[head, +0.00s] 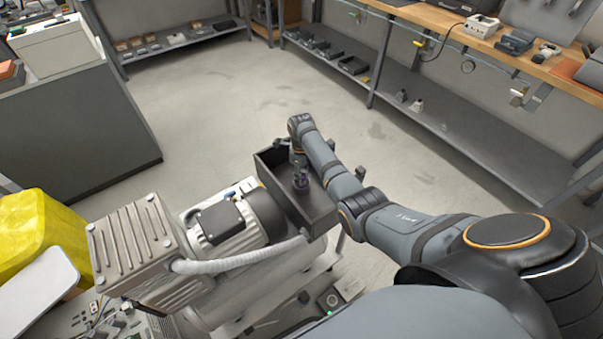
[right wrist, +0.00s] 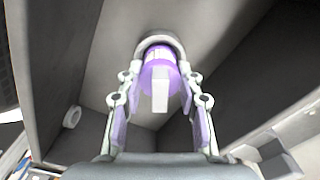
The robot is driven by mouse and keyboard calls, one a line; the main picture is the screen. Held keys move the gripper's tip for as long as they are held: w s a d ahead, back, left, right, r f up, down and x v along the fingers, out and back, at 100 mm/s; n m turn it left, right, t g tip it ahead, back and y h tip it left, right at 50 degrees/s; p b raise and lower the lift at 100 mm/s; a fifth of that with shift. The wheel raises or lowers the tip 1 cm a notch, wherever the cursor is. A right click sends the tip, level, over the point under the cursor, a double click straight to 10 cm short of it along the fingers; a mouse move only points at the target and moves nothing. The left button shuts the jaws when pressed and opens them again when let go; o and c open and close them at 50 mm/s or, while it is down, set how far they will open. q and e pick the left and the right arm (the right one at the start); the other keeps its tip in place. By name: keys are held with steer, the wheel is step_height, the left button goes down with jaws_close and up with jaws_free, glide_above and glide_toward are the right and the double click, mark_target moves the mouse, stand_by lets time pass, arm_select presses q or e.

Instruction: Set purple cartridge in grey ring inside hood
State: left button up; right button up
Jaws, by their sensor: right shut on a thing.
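The hood is a dark grey open-topped box (head: 322,208) beside the compressor; its grey inner walls fill much of the right wrist view (right wrist: 60,60). My right gripper (head: 300,172) reaches down into it. In the right wrist view, my right gripper (right wrist: 160,90) is shut on the purple cartridge (right wrist: 158,58), one finger on each side. A light grey ring (right wrist: 160,38) arcs around the cartridge's far end. I cannot tell how deep the cartridge sits in it. My left gripper is not in view.
A compressor motor (head: 222,222) and a ribbed metal block (head: 135,245) stand left of the hood, with a pale hose (head: 235,260) along the front. Open floor (head: 210,120) lies behind.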

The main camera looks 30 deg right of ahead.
stand_by(0.6)
steer(key=shift+p, duration=0.35)
steer(key=shift+f+b, duration=0.45)
steer(key=shift+f, duration=0.15)
steer(key=o, duration=0.9)
step_height(320, 180, up, 11)
steer(key=p, duration=1.2)
steer(key=shift+r, duration=0.1)
